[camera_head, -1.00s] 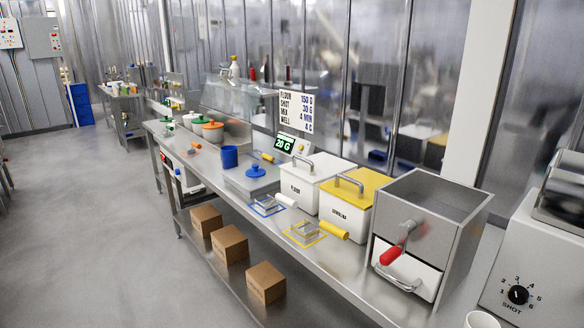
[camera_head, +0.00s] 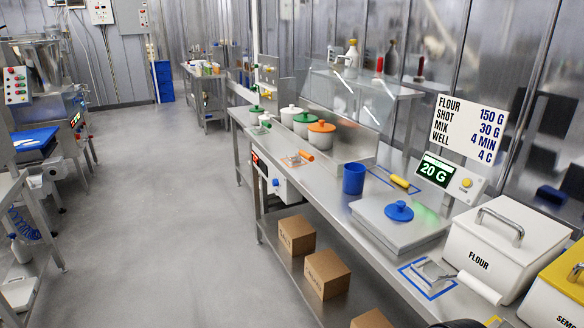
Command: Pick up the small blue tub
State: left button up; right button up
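A small blue tub (camera_head: 353,178), a plain upright cylinder, stands on the steel counter (camera_head: 330,200) in the head view, right of centre. It is just left of a grey scale platform (camera_head: 385,232). A low round blue piece with a knob (camera_head: 399,211) sits on that platform. Neither of my grippers can be made out in this view, and nothing is seen touching the tub.
A white flour bin (camera_head: 508,240) stands to the right, and lidded pots (camera_head: 321,138) behind to the left. Cardboard boxes (camera_head: 326,274) sit on the lower shelf. The grey floor (camera_head: 160,220) left of the counter is clear.

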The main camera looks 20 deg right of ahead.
aim_at(354, 173)
jog(key=i, duration=0.75)
jog(key=i+j, duration=0.1)
jog(key=i, duration=0.65)
